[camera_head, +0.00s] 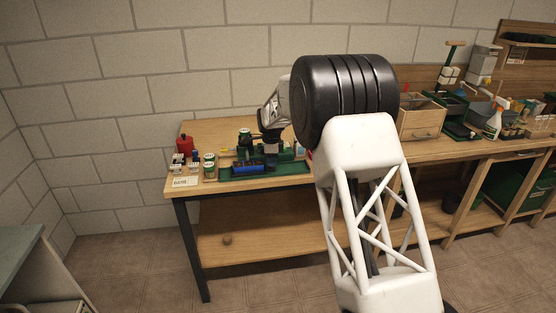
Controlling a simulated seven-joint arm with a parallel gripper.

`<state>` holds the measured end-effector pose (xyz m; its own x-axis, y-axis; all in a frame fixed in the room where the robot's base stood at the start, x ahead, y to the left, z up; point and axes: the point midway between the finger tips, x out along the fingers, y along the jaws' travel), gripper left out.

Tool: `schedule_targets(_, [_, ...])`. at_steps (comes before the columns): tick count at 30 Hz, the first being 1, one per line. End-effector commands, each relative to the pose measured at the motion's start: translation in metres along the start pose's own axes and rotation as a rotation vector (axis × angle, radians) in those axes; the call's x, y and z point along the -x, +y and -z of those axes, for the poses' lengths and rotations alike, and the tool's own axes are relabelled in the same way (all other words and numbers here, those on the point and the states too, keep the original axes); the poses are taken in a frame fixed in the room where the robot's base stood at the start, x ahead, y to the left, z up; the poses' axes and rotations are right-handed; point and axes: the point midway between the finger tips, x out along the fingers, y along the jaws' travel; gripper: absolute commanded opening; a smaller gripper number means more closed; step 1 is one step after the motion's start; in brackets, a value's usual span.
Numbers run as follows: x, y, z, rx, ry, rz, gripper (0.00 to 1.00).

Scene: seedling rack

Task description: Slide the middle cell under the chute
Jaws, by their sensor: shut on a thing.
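A blue seedling rack (248,168) lies on a dark green tray (232,177) near the front edge of the wooden table. My gripper (271,163) points down at the right end of the rack. It is shut on part of the blue rack; the contact is small and dark, so which part is hard to tell. The separate cells are too small to tell apart. A dark upright thing (245,141) stands behind the rack; I cannot tell whether it is the chute.
Left of the tray are several small jars (209,160), a red canister (184,145) and a white label card (184,182). The back left of the table (215,128) is clear. A wooden box (420,122) stands right of my arm.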

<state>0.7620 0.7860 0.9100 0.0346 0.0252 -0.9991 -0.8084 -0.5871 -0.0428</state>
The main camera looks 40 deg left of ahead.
Motion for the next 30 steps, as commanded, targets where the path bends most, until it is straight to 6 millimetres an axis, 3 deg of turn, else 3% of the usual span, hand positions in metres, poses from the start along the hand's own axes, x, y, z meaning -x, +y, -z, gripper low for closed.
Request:
schedule_targets(7, [0.001,0.0,0.0,-0.001,0.0,0.001,0.0])
schedule_targets(8, [0.001,0.0,0.0,-0.001,0.0,0.0,0.24])
schedule_targets(13, [0.001,0.0,0.0,0.0,0.0,0.0,0.48])
schedule_targets(23, [0.002,0.0,0.0,0.0,0.0,0.001,0.48])
schedule_targets(30, [0.017,0.0,0.0,0.0,0.0,0.003,0.48])
